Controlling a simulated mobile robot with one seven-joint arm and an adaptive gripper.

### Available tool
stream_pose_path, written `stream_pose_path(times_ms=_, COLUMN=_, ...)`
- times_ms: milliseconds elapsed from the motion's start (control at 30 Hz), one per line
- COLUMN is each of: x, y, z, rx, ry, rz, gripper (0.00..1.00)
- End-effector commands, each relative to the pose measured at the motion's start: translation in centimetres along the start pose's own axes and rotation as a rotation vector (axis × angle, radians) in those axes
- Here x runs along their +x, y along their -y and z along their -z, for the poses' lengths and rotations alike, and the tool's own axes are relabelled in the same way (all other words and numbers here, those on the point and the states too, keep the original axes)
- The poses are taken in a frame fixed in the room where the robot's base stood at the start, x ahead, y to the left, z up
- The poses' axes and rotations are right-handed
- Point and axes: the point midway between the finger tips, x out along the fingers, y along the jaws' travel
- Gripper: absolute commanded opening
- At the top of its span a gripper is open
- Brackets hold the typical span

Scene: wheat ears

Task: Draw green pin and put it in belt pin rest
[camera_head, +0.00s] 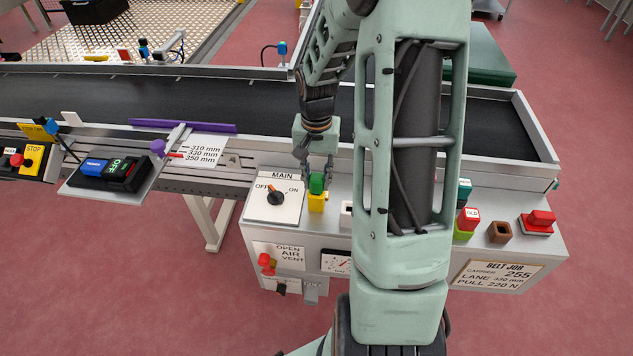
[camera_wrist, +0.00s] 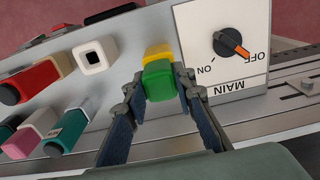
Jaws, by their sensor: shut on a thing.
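The green pin (camera_head: 317,183) stands at the yellow socket (camera_head: 317,203) on the sloping panel, just right of the MAIN switch. In the wrist view the green pin (camera_wrist: 159,82) is between my fingertips, with the yellow socket (camera_wrist: 157,54) right behind it. My gripper (camera_wrist: 157,84) is shut on the green pin. How deep the pin sits in the socket is hidden. No part is legibly labelled as the belt pin rest; a white socket with a dark opening (camera_wrist: 94,56) is beside the yellow one and looks empty.
The MAIN rotary switch (camera_head: 277,198) is close to my gripper. A brown open socket (camera_head: 500,232), a red block (camera_head: 539,221) and a red OLD-like labelled piece (camera_head: 468,219) are at the panel's right. The conveyor belt (camera_head: 220,98) runs behind. My arm hides the panel's middle.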

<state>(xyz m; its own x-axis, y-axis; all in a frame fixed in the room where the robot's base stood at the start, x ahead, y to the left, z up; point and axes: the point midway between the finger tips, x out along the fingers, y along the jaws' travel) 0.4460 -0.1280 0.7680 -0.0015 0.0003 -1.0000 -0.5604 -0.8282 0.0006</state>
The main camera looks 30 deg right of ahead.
Motion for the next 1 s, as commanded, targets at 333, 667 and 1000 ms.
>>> stream_pose_path(times_ms=333, x=-7.1, y=0.1, z=0.1, rx=-0.001, ry=-0.005, rz=0.001, gripper=0.0)
stream_pose_path(times_ms=667, x=-9.8, y=0.0, z=0.0, rx=0.0, ry=-0.002, rz=0.001, gripper=0.0)
stream_pose_path(times_ms=1000, x=-9.9, y=-0.1, z=-0.2, rx=-0.011, ry=0.0, rz=0.0, gripper=0.0)
